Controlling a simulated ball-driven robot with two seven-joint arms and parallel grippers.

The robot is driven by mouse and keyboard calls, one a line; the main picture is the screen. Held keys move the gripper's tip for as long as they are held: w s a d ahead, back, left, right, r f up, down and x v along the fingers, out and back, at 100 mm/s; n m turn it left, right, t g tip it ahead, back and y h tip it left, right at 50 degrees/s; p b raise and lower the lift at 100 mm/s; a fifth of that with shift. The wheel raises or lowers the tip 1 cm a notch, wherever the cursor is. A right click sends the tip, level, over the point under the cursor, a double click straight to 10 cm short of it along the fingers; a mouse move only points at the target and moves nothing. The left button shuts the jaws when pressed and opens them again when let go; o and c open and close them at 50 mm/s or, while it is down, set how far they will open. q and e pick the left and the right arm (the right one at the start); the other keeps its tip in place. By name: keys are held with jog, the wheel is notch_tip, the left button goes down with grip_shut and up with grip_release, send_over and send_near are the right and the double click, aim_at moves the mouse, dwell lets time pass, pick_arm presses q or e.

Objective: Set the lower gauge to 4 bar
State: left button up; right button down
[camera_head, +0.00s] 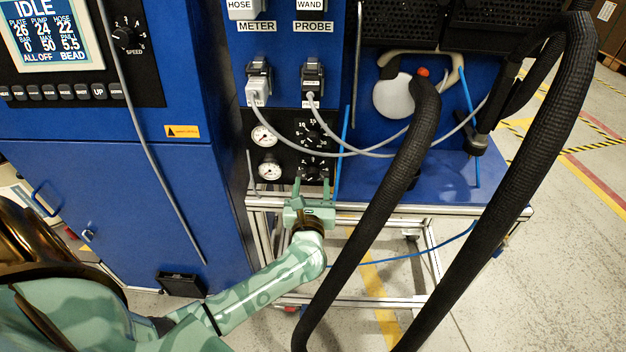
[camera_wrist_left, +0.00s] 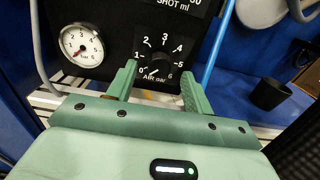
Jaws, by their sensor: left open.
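The lower gauge (camera_head: 269,170) is a round white dial on the black panel of the blue machine. In the left wrist view this gauge (camera_wrist_left: 81,45) reads low, with its red needle toward the lower left. To its right is a black knob (camera_wrist_left: 158,60) on a 0 to 6 scale marked AIR bar; its pointer seems to be toward the lower left, near 0. My left gripper (camera_head: 313,188) is in front of this knob. In the wrist view its open fingers (camera_wrist_left: 157,84) stand either side of the knob's lower part; contact cannot be told. My right gripper is not in view.
An upper gauge (camera_head: 264,137) and upper knob (camera_head: 309,132) sit just above. Grey cables (camera_head: 345,152) hang across the panel, and a blue tube (camera_head: 343,150) runs down to its right. Thick black hoses (camera_head: 400,180) fill the space right of my left arm.

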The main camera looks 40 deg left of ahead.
aim_at(312, 176)
pick_arm(q)
jog(key=shift+x, duration=1.55)
jog(key=c, duration=0.9)
jog(key=shift+c, duration=0.2)
jog(key=shift+m, duration=0.3)
